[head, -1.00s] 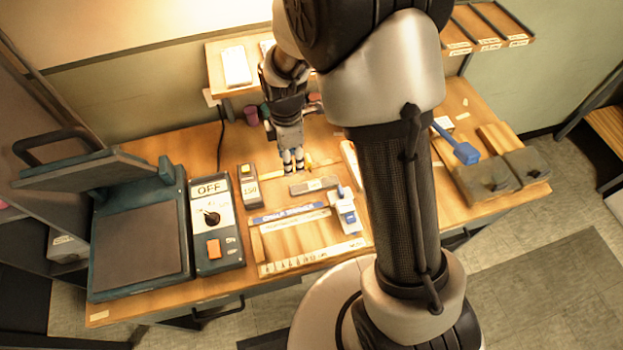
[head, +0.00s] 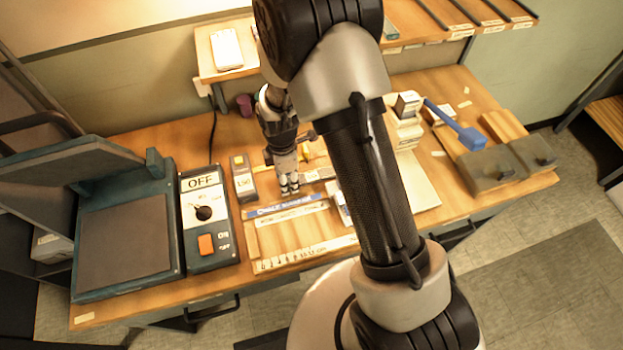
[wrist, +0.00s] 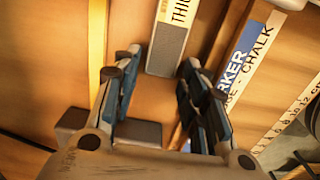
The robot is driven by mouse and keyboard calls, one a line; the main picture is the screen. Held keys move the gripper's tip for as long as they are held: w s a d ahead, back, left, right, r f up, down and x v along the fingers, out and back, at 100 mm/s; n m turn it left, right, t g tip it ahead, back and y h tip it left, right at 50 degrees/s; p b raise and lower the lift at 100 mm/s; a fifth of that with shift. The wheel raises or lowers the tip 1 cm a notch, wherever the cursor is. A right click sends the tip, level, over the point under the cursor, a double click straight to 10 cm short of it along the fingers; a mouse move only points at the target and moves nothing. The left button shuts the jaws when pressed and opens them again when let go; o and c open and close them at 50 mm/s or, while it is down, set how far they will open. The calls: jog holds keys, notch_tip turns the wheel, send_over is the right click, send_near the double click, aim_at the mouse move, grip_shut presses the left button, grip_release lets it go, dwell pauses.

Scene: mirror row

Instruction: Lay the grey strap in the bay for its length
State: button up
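The grey strap (wrist: 168,48) appears to be the flat grey bar with a white label beginning "THIC". In the wrist view its near end lies between my fingertips. In the head view the bar (head: 320,174) lies on the bench just right of my gripper (head: 289,187), partly hidden by my arm. My gripper (wrist: 160,62) is open, fingers apart, with no visible contact on the bar. Labelled bays with dark dividers (head: 478,12) are on the raised shelf at the upper right; their labels are too small to read.
A blue marker/chalk strip (head: 285,209) and a ruler (head: 305,254) lie in front. A device reading 150 (head: 243,180), an OFF switch box (head: 206,215) and a press (head: 125,240) stand left. A blue-handled tool (head: 462,132) and grey blocks (head: 495,172) are right.

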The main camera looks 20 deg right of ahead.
jog(key=shift+f, duration=0.2)
jog(key=c, duration=0.9)
jog(key=shift+c, duration=0.2)
